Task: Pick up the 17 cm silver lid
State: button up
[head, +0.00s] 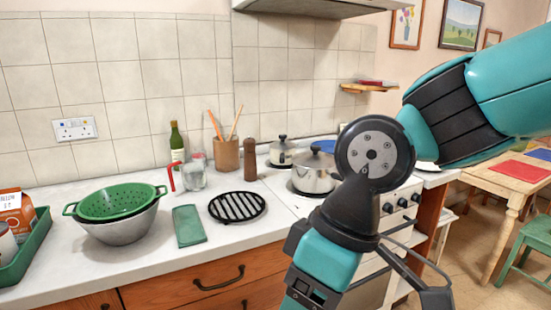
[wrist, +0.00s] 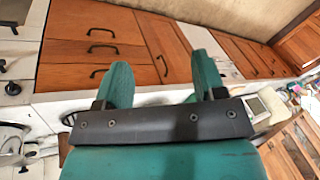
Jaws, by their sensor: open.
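Two lidded silver pots stand on the white stove in the head view. The front pot (head: 313,182) wears a domed silver lid (head: 312,160) with a dark knob. The rear pot (head: 281,158) also wears a silver lid (head: 281,145) with a dark knob. I cannot tell which lid is the 17 cm one. In the wrist view my gripper (wrist: 160,60) is open, with two teal fingers apart and nothing between them. It points toward wooden drawer fronts, away from the pots. Part of a silver pot shows at the left edge of the wrist view (wrist: 12,138).
A utensil holder (head: 227,154) and pepper mill (head: 250,160) stand behind. My arm hides the stove's right side.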

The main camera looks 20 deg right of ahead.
aim_at(315, 160)
jog(key=k, duration=0.55)
jog(key=z, duration=0.5)
jog(key=i, duration=1.75)
jog(key=u, duration=0.5)
